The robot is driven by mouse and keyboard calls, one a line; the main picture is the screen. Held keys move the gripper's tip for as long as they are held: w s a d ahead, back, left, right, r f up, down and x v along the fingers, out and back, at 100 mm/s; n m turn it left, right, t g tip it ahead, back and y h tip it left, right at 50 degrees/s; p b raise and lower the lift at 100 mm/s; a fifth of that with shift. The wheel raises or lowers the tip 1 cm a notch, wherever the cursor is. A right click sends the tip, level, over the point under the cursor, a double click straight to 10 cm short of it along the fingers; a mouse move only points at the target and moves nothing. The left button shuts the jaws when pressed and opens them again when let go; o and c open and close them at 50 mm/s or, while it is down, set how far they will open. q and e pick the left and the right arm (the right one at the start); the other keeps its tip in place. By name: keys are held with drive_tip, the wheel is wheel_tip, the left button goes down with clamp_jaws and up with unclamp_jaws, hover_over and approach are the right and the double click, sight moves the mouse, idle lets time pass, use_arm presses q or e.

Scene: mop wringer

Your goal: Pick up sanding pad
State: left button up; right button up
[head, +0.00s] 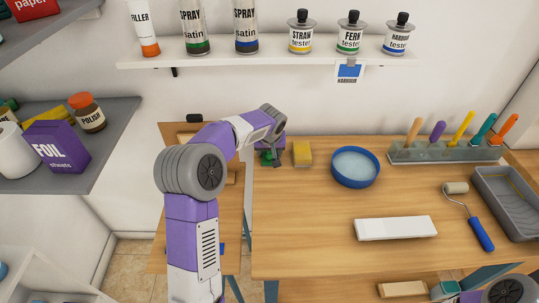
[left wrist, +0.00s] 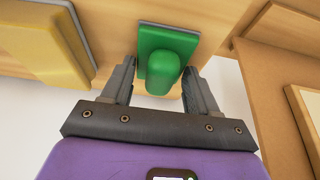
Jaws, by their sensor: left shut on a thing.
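The green sanding pad (head: 265,157) is at the table's left back corner in the head view, partly hidden by my left gripper (head: 273,156). In the left wrist view, the pad (left wrist: 166,50) shows a flat plate with a rounded green grip. My left gripper (left wrist: 160,80) has its two fingers on either side of that grip and is shut on it. I cannot tell whether the pad touches the tabletop. My right gripper is not in view.
A yellow sponge (head: 302,153) lies just right of the pad; it also shows in the left wrist view (left wrist: 40,42). A blue round bowl (head: 355,167), a white block (head: 395,228), a roller (head: 481,232) and a grey tray (head: 510,200) are further right. The front left tabletop is clear.

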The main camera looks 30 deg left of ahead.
use_arm(q)
drive_tip(key=shift+c, duration=0.9)
drive_tip(key=shift+r, duration=0.1)
drive_tip(key=shift+s+d+r+p, duration=0.1)
drive_tip(key=shift+s+r+p, duration=0.1)
drive_tip(key=shift+r+p, duration=0.2)
wheel_tip(320, 180, up, 6)
drive_tip(key=shift+r+p, duration=0.15)
drive_tip(key=shift+p, duration=1)
drive_tip(key=s+d, duration=0.5)
drive_tip(key=s, duration=0.3)
drive_tip(key=s+d, duration=0.5)
drive_tip(key=s, duration=0.3)
drive_tip(key=shift+s+d+b, duration=0.15)
drive_tip(key=shift+s+b, duration=0.2)
drive_tip(key=shift+b, duration=0.05)
